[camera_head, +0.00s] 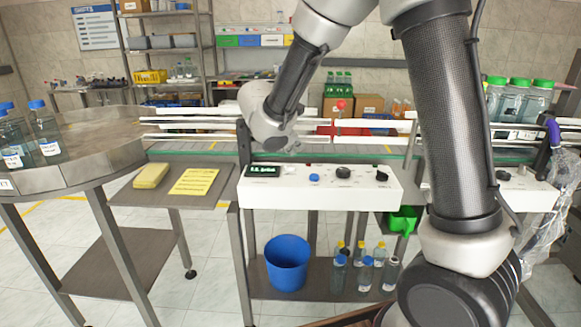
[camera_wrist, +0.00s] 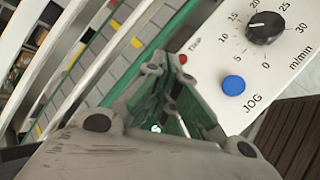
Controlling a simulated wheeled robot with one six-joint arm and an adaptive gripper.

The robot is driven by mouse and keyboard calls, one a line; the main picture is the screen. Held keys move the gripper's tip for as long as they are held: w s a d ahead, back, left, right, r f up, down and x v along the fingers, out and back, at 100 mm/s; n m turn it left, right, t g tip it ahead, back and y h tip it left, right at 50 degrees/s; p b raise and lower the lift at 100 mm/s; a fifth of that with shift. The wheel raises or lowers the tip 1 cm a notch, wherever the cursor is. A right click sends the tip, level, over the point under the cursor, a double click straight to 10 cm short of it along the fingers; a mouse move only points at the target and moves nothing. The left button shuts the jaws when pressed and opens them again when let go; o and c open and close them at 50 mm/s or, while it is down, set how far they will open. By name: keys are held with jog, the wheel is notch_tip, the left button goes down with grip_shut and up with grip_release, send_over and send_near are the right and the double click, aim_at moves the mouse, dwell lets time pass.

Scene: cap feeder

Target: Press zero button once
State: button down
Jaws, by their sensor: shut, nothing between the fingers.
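A white control panel (camera_head: 330,200) stands in front of the conveyor. It carries a small green-lit display (camera_head: 263,171), a blue button (camera_head: 314,178) and dark knobs (camera_head: 343,172). In the wrist view the blue button (camera_wrist: 233,85) is marked JOG, and a speed dial (camera_wrist: 267,28) sits above it. No button marked zero is legible. My gripper (camera_wrist: 166,62) is shut and empty over the panel's edge, left of the red button; contact cannot be told.
A round steel table (camera_head: 85,140) with blue-capped bottles stands at the left. A side shelf holds a yellow sponge (camera_head: 151,176) and a yellow note (camera_head: 194,182). Conveyor rails run behind the panel. A blue bucket (camera_head: 287,262) and several bottles stand below.

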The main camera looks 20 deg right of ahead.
aim_at(294, 166)
jog(key=shift+f, duration=1.05)
dwell(0.7)
jog(key=shift+f, duration=0.4)
jog(key=shift+f, duration=0.4)
dwell(0.5)
dwell(0.4)
jog(key=shift+r, duration=0.85)
jog(key=shift+r, duration=2.5)
